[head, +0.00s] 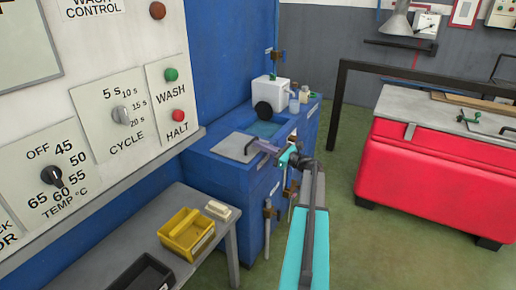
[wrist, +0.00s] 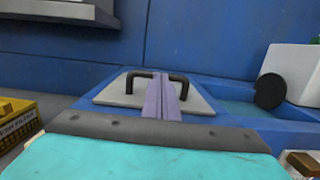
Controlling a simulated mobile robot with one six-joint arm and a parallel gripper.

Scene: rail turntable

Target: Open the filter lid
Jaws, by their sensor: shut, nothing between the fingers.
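The filter lid (head: 234,147) is a flat light-grey plate on top of the low blue cabinet. It lies flat and looks closed. In the wrist view the lid (wrist: 112,97) carries a dark, bar-shaped handle (wrist: 138,75). My gripper (head: 252,147) reaches over the lid from the right in the head view. In the wrist view its purple fingers (wrist: 160,82) are together, with nothing between them. They cover the middle of the handle, and I cannot tell whether they touch it.
A blue-floored basin (head: 262,129) and a white box (head: 271,92) with a black disc (head: 263,110) stand behind the lid. A yellow bin (head: 178,243) and a black bin (head: 142,275) are on the grey bench. A red chest (head: 420,175) stands right, across open green floor.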

